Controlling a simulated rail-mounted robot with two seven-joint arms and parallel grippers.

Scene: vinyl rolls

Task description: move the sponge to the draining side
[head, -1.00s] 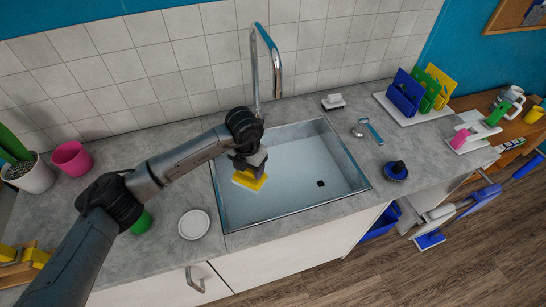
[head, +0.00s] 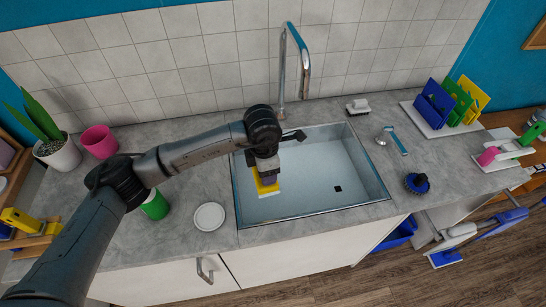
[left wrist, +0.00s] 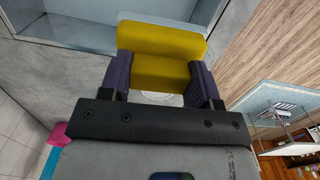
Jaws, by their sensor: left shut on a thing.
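The yellow sponge (head: 267,188) is in my left gripper (head: 266,175), over the left part of the sink (head: 325,165). A paler layer shows along the sponge's lower side in the head view. In the left wrist view the sponge (left wrist: 160,42) sits between the two dark purple fingers, which are shut on its sides. Its height above the sink floor is hard to tell. The counter (head: 455,165) right of the sink carries racks and brushes. My right gripper is not in view.
A faucet (head: 303,65) rises behind the sink. A white scrub brush (head: 358,107), a strainer-like tool (head: 392,138) and a round blue brush (head: 417,183) lie right of the sink. A colored board rack (head: 435,125) stands farther right. A white saucer (head: 209,217) and green cup (head: 154,205) are left.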

